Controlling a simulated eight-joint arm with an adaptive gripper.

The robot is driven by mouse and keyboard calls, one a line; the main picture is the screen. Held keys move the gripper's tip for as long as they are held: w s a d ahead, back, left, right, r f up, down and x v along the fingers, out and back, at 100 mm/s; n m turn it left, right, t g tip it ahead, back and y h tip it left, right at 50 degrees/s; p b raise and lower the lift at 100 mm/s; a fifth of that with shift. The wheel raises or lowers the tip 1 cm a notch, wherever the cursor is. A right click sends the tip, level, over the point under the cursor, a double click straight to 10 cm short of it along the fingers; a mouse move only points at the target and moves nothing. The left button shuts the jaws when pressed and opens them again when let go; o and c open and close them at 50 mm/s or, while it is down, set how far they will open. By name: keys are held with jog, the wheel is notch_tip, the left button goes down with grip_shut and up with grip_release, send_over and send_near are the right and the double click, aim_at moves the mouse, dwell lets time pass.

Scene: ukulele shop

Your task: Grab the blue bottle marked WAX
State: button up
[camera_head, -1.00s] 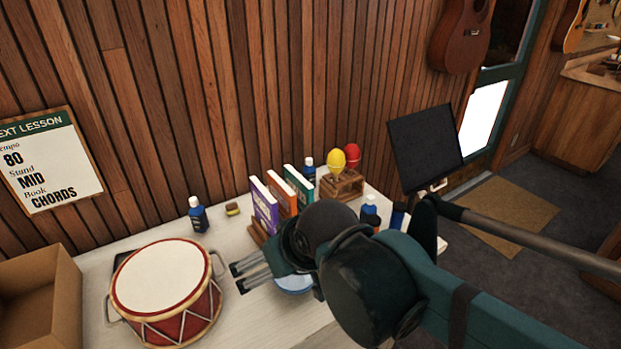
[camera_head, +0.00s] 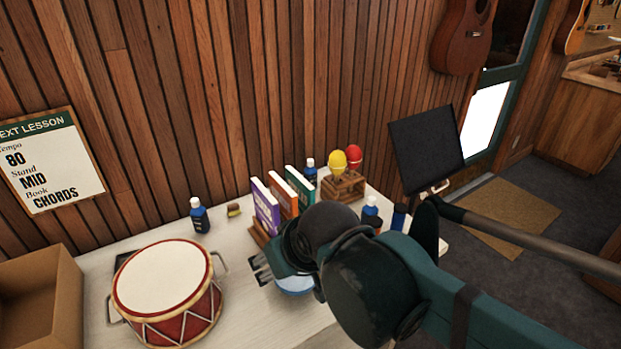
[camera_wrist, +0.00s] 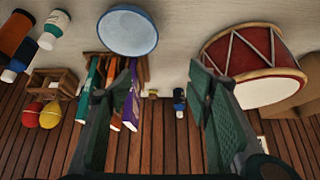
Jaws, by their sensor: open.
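Several blue bottles with white caps stand on the table, and I cannot read WAX on any of them. One bottle (camera_head: 200,216) stands alone behind the drum; it also shows small in the wrist view (camera_wrist: 179,101), between my fingers' directions and nearer the right one. A second bottle (camera_head: 310,171) is behind the books. A third bottle (camera_head: 370,209) is at the right, partly hidden by my arm. My gripper (camera_head: 260,270) is open and empty, in front of the books and right of the drum. The wrist view shows its spread fingers (camera_wrist: 155,90).
The red drum (camera_head: 163,280) stands left of my gripper. Upright books (camera_head: 268,208), a crate (camera_head: 342,185) with yellow and red maracas, and a blue round dish (camera_head: 294,286) are close by. A cardboard box (camera_head: 40,300) is far left.

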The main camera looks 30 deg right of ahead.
jog(key=shift+r, duration=0.15)
jog(key=shift+r, duration=2.4)
jog(key=w+d+r+m+g+h+p, duration=0.1)
jog(key=w+d+r+m+p, duration=0.2)
jog(key=w, duration=0.4)
jog(key=w+d+r+p, duration=0.3)
jog(key=w+d+r, duration=0.2)
jog(key=w, duration=0.3)
jog(key=m+g+h+p, duration=0.2)
jog(key=m+g+p, duration=0.1)
jog(key=m+p, duration=0.55)
send_over(310, 161)
jog(key=p, duration=0.1)
notch_tip(310, 161, down, 8)
jog(key=n, duration=0.2)
notch_tip(310, 161, down, 11)
jog(key=shift+w+r, duration=0.1)
jog(key=shift+f, duration=0.4)
